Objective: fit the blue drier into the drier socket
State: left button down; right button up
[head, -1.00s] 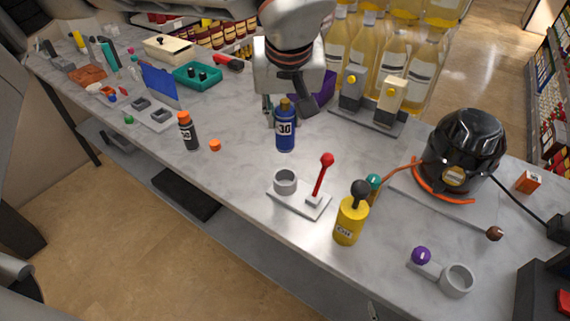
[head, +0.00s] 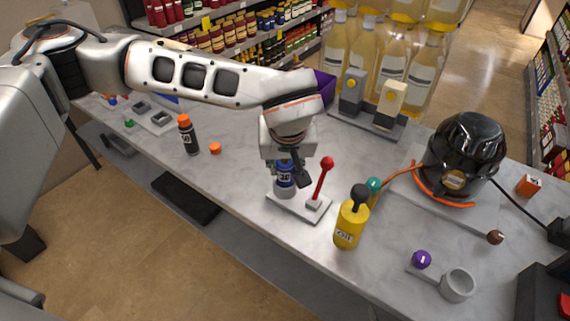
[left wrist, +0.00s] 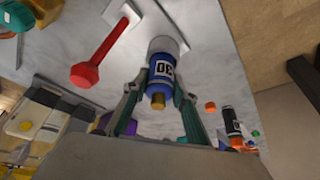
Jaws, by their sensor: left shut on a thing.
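The blue drier (head: 284,180), a blue bottle marked 30 with a gold top, stands upright at the grey ring of the drier socket (head: 284,192). My left gripper (head: 287,168) points down from above and is shut on the drier. In the left wrist view the drier (left wrist: 160,72) sits between the two fingers of the gripper (left wrist: 157,100), and its lower end meets the ring (left wrist: 166,44) and appears to be within it. I cannot tell how deep it sits. The red lever (head: 322,180) stands beside the ring on the same plate. My right gripper is not in view.
A yellow bottle (head: 350,222) stands right of the socket plate. A black pump (head: 465,150) with an orange hose is farther right. A black bottle with an orange cap (head: 188,136) and an orange knob (head: 215,148) are to the left. An empty grey ring (head: 458,284) lies front right.

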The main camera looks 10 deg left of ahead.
pick_arm(q)
jog(key=c, duration=2)
grip_release()
jog(key=shift+f, duration=0.15)
jog(key=shift+c, duration=0.2)
jog(key=o, duration=0.4)
jog(key=shift+r, duration=0.35)
jog(key=v, duration=1.1)
jog(key=shift+s+r, duration=0.3)
jog(key=shift+d, duration=0.1)
